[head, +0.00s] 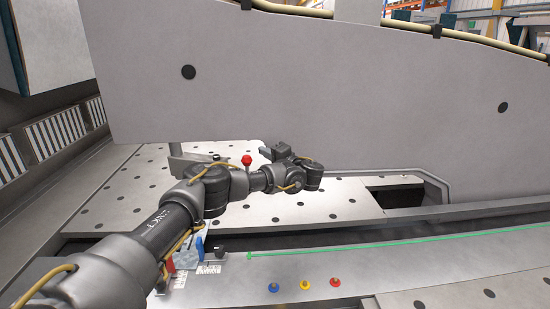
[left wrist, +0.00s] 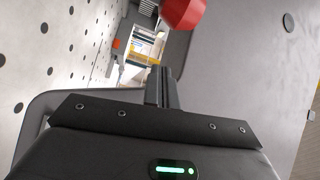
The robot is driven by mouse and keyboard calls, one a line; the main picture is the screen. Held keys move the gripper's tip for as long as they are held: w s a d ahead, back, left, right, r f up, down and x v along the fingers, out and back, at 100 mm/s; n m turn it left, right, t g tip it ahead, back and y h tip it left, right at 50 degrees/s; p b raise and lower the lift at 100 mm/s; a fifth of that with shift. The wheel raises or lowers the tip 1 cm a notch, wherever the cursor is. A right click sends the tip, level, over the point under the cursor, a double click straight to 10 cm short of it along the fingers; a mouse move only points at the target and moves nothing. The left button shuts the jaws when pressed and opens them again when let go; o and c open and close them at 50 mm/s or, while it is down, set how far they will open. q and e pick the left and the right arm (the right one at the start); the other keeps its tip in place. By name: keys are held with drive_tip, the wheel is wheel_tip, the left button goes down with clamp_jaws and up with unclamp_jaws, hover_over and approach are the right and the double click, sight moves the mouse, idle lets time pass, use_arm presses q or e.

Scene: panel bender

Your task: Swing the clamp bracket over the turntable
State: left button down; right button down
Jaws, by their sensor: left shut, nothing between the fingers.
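A grey bracket (head: 190,158) stands under the big grey panel in the head view, left of my left gripper, partly behind my arm. A red ball knob (head: 246,160) shows beside it; I cannot tell clearly how the two join. My left gripper (head: 266,152) is shut and empty, just right of the knob. In the left wrist view the knob (left wrist: 183,12) is at the top edge, beyond the shut fingers (left wrist: 160,75) and apart from them. I cannot make out the turntable for certain. My right gripper is out of view.
The big grey panel (head: 300,90) stands close behind my gripper. A table with dark holes (head: 120,205) lies below. Blue, yellow and red buttons (head: 304,285) sit at the front, by a green line (head: 400,242). A dark recess (head: 395,193) opens at the right.

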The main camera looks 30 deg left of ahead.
use_arm(q)
drive_tip(key=s+p, duration=0.3)
drive_tip(key=shift+s+a+f, duration=0.25)
drive_tip(key=shift+s+f, duration=0.15)
